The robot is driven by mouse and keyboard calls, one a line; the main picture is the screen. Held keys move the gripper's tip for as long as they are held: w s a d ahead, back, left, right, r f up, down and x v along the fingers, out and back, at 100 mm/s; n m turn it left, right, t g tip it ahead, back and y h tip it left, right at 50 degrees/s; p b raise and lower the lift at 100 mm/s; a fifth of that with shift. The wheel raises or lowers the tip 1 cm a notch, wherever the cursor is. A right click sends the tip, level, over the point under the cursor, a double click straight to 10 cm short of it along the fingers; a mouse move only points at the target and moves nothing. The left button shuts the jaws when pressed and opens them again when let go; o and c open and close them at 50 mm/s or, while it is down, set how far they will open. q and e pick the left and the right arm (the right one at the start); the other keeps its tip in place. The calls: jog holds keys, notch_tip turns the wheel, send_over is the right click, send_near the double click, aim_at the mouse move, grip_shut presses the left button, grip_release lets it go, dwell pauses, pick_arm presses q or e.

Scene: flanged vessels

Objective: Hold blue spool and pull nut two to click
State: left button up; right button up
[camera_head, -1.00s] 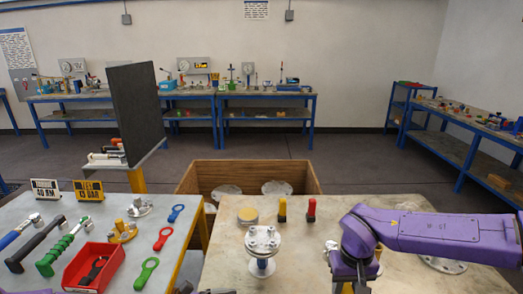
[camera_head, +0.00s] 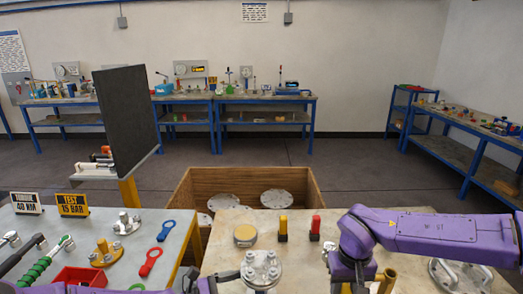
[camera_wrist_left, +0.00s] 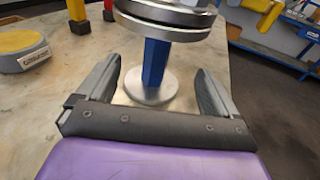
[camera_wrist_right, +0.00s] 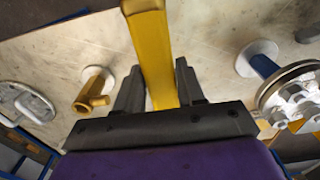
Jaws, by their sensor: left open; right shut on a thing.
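The blue spool (camera_wrist_left: 157,62) stands upright on a round grey base, with grey flanges on top, in the left wrist view. Its bolted top flange (camera_head: 261,268) shows at the bottom of the head view; individual nut numbers cannot be told. My left gripper (camera_wrist_left: 158,90) is open, its fingers on either side of the spool's lower stem with gaps showing. The spool also shows at the right of the right wrist view (camera_wrist_right: 263,66).
A yellow fitting (camera_wrist_right: 90,98) on a pale flange and a handled flange (camera_head: 458,274) are on the right part of the table. A yellow-topped puck (camera_head: 245,236), a yellow post (camera_head: 283,229) and a red post (camera_head: 315,228) stand behind the spool. A wooden crate (camera_head: 190,190) is beyond.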

pick_arm(q)
jog(key=d+b, duration=0.1)
jog(key=w+d+f+b, duration=0.1)
jog(key=w+d+b, duration=0.1)
jog(key=shift+w+d+f, duration=0.15)
jog(key=shift+d+f, duration=0.15)
jog(key=shift+d, duration=0.1)
jog(key=shift+d+r, duration=0.1)
jog(key=shift+d, duration=0.25)
jog(key=shift+w+d+r+b, duration=0.1)
jog(key=shift+d+r+b, duration=0.15)
jog(key=shift+d+b, duration=0.05)
jog(key=c, duration=1.5)
